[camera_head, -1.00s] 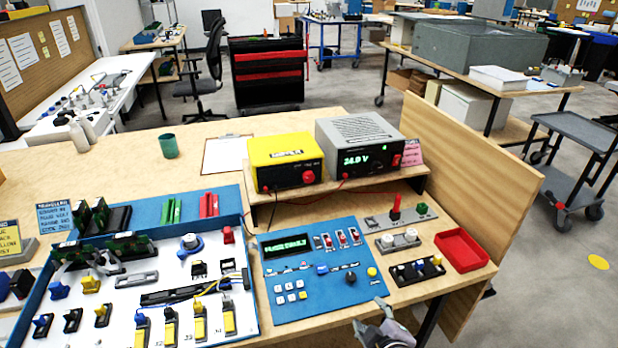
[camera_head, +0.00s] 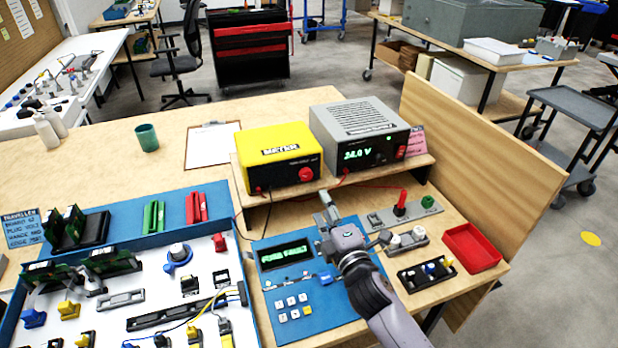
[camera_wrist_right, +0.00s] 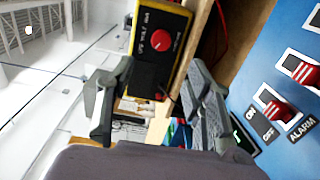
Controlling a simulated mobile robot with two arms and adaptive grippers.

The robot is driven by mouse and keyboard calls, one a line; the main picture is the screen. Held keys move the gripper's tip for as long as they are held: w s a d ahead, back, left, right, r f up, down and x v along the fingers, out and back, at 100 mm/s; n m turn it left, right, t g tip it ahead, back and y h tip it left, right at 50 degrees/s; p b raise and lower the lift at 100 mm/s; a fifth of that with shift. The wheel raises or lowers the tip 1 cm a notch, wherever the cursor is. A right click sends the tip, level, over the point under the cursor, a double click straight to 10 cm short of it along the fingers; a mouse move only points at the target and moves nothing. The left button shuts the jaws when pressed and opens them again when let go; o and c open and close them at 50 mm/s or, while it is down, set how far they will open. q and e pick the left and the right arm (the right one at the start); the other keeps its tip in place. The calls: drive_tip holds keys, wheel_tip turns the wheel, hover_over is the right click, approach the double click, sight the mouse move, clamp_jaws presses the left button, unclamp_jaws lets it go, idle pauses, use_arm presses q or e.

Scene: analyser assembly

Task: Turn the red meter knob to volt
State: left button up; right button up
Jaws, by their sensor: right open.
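The yellow meter (camera_head: 282,158) stands on the wooden shelf, and its black front faces me. Its red knob (camera_head: 306,174) is at the right of that front, beside small lettering. In the right wrist view, the knob (camera_wrist_right: 162,40) shows above the gap between my fingers, with OFF and VOLT lettering near it; its exact setting is unclear. My right gripper (camera_head: 328,205) is in front of and below the meter, over the blue panel's back edge. My left gripper is not in view.
The grey power supply (camera_head: 360,135) stands right of the meter, reading 24.0 V. Red and green posts (camera_head: 400,203) stand right of my gripper. Red switches (camera_wrist_right: 275,110) on the blue panel (camera_head: 300,318) are close beside it. A red tray (camera_head: 472,248) lies farther right.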

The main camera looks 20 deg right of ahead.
sight(307, 177)
drive_tip(key=w, duration=1)
drive_tip(key=shift+a, duration=0.15)
drive_tip(key=shift+w+f, duration=0.1)
drive_tip(key=shift+w, duration=0.5)
drive_tip(key=shift+c, duration=0.3)
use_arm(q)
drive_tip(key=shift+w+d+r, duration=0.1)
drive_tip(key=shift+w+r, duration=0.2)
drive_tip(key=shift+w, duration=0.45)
use_arm(e)
clamp_jaws()
